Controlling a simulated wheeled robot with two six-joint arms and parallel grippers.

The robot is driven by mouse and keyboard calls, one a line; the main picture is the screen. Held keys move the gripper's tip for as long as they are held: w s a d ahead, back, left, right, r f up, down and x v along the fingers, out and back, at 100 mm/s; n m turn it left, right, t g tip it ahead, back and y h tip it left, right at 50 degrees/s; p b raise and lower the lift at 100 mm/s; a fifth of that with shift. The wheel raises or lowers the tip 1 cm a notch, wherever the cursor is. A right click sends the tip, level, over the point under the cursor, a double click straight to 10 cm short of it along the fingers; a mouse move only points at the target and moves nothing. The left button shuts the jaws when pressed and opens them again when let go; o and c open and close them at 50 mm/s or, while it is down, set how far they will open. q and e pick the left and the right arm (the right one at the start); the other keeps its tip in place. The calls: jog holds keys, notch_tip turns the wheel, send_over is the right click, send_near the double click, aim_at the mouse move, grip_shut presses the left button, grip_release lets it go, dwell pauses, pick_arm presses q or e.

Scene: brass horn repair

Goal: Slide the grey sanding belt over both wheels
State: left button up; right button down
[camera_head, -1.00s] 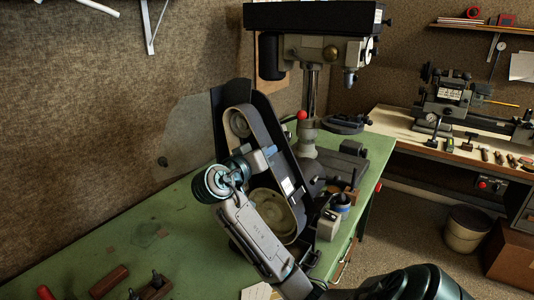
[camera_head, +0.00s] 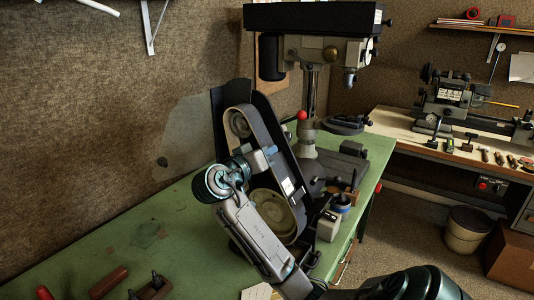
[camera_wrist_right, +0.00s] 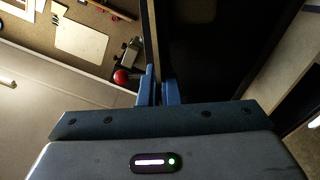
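The belt sander stands on the green bench with a small upper wheel (camera_head: 238,122) and a larger lower wheel (camera_head: 270,208). The grey sanding belt (camera_head: 286,168) is a long upright loop that appears to surround both wheels. I cannot tell whether it sits on their rims or in front of them. My right gripper (camera_head: 271,151) reaches in from below, at the belt's right run between the wheels. In the right wrist view its blue fingers (camera_wrist_right: 158,92) are close together, with the belt's thin edge (camera_wrist_right: 151,40) between them. My left gripper is out of view.
A dark guard plate (camera_head: 218,108) stands behind the sander. A drill press (camera_head: 311,85) with a red knob is just behind on the right. Small containers (camera_head: 329,225) stand close to the right. The green bench top (camera_head: 165,235) is mostly clear to the left.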

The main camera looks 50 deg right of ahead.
jog(key=shift+d, duration=0.55)
jog(key=shift+w+d+b, duration=0.1)
jog(key=shift+d+b, duration=0.2)
jog(key=c, duration=1.6)
grip_release()
jog(key=shift+o, duration=0.2)
jog(key=shift+a, duration=0.15)
jog(key=a, duration=0.6)
jog(key=shift+s+a+p, duration=0.4)
jog(key=shift+s, duration=0.05)
